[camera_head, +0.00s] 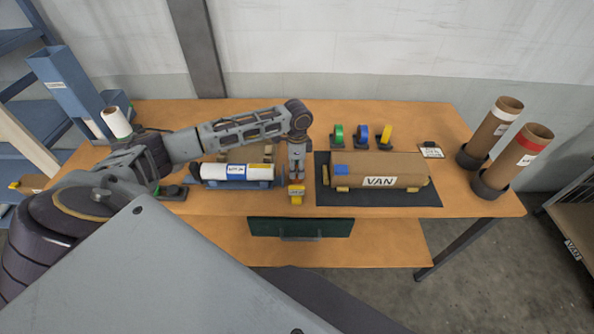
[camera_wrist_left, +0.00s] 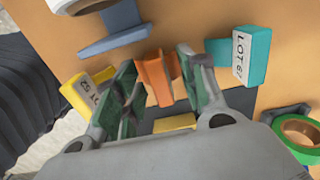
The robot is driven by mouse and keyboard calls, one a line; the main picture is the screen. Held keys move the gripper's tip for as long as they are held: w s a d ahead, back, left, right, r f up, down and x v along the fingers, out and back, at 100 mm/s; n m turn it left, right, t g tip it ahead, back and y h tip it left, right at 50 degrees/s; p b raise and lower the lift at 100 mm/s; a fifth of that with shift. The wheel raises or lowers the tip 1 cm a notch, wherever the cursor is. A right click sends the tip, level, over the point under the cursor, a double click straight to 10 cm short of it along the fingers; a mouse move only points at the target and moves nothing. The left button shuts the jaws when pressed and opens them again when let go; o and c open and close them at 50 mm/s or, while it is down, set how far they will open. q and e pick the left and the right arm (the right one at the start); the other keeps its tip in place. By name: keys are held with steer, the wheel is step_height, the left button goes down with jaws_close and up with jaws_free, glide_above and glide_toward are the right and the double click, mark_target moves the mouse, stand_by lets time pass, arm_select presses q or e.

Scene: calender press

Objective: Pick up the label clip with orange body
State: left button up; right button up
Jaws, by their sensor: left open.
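The orange-bodied label clip (camera_wrist_left: 157,77) shows in the left wrist view, standing between the two fingers of my left gripper (camera_wrist_left: 158,68). The fingers are open, one on each side of it; I cannot tell whether either touches it. In the head view my left gripper (camera_head: 297,176) points down at the table, and the orange clip is hidden there. A yellow clip (camera_wrist_left: 82,92) with a white label is left of the fingers, and also shows in the head view (camera_head: 296,197). A teal clip (camera_wrist_left: 259,57) labelled LOT 62 is to the right. My right gripper is out of view.
A brown roll marked VAN (camera_head: 400,172) lies on a dark mat (camera_head: 380,199) right of the gripper. A white and blue roll (camera_head: 225,171) lies to the left. Green (camera_head: 338,134), blue and yellow tape rolls stand behind. Two brown tubes (camera_head: 497,127) stand at the right.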

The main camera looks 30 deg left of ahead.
mark_target(297, 166)
arm_select(q)
jaws_close()
steer(key=shift+r, duration=0.2)
stand_by(0.3)
steer(key=shift+r+b, duration=0.45)
steer(key=shift+r, duration=4.4)
